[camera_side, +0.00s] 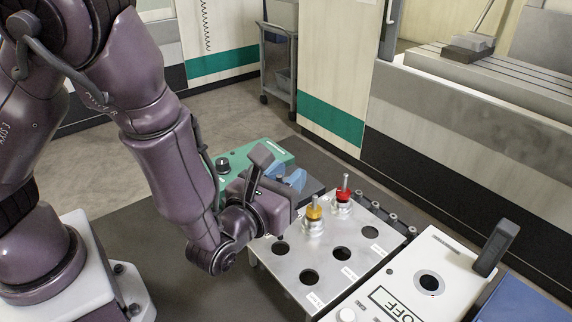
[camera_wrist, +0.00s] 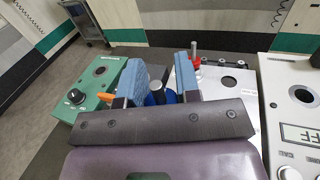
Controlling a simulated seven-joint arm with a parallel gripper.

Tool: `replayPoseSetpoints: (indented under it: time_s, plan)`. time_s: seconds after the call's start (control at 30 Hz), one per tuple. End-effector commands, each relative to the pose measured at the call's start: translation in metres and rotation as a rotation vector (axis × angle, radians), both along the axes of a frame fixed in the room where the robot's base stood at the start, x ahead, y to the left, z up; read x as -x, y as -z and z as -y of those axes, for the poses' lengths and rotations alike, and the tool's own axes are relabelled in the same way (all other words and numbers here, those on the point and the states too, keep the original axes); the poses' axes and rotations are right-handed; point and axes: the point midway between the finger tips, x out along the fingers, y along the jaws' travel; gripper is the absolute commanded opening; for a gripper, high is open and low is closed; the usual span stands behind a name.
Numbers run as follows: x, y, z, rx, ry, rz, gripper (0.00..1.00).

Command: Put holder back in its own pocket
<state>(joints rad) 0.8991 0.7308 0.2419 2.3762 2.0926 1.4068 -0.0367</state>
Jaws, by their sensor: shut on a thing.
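My gripper (camera_side: 287,181) has blue fingers and reaches out low, between the green box and the metal plate (camera_side: 322,297). In the wrist view my gripper (camera_wrist: 161,85) is shut on a blue holder (camera_wrist: 154,99) with a grey shank; the fingers hide much of it. The side view does not clearly show it. The plate has several round dark pockets and small labels too small to read. A yellow-collared holder (camera_side: 314,211) and a red-collared holder (camera_side: 343,190) stand upright in the plate. The red holder (camera_wrist: 196,55) also shows beside the right finger in the wrist view.
A green box (camera_side: 233,162) with a black knob stands behind my gripper. A small orange part (camera_wrist: 105,97) shows left of the fingers. A white box (camera_side: 397,279) marked OFF, with a round hole and a dark upright lever (camera_side: 497,248), stands right of the plate.

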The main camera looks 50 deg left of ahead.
Motion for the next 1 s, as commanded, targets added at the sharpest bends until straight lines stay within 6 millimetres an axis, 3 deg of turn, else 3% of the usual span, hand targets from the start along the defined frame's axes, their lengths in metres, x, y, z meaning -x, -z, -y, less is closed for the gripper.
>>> replayPoseSetpoints:
  time_s: [1.0]
  plan:
    - [-0.001,0.083,0.0,0.001,-0.001,0.004,0.0]
